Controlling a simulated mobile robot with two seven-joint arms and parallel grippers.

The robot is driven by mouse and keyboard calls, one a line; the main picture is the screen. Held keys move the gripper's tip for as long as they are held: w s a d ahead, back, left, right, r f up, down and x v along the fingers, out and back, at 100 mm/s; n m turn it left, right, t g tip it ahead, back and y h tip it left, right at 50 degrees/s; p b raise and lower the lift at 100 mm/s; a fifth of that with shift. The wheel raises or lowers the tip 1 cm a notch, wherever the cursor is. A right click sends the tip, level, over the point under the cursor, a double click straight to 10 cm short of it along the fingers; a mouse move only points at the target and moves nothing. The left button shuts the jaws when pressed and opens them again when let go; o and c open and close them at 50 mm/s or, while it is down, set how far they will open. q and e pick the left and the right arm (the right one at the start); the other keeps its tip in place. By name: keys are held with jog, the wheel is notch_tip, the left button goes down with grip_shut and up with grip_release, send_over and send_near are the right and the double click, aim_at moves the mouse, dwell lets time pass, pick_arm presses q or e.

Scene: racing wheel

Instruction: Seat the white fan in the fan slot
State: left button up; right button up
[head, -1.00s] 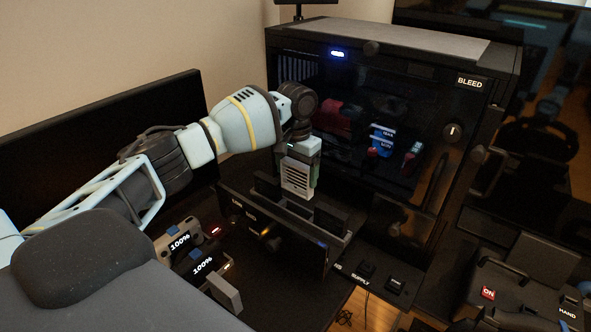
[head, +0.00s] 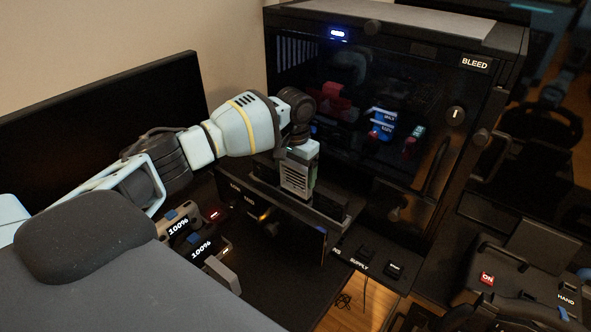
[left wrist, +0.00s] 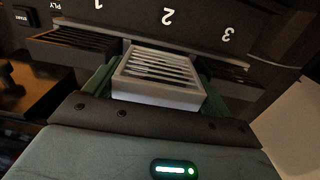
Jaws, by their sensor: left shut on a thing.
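The white fan (head: 295,179) is a slatted, box-like module held upright in my left gripper (head: 298,160). In the left wrist view the white fan (left wrist: 158,75) sits between the gripper's two green fingers (left wrist: 158,100), which are shut on it. It lines up with the middle slot, marked 2 (left wrist: 167,17), between two dark slatted units at 1 and 3. In the head view its lower end is at the dark open tray (head: 325,232) in front of the cabinet. How deep it sits in the slot is hidden. My right gripper is not in view.
The black cabinet (head: 400,45) with a glass front and BLEED label stands just behind the tray. Battery packs reading 100% (head: 178,227) lie left of the tray. SUPPLY switches (head: 360,266) are to the right. A control box with an ON button (head: 487,279) is at far right.

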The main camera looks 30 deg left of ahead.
aim_at(295, 182)
pick_arm(q)
jog(key=shift+r+p, duration=0.1)
jog(key=shift+p, duration=0.3)
dwell(2.0)
jog(key=shift+f+b, duration=0.3)
jog(key=shift+f, duration=1.75)
jog(key=o, duration=1)
notch_tip(295, 182, up, 8)
jog(key=shift+r+p, duration=0.1)
jog(key=shift+p, duration=0.2)
dwell(0.5)
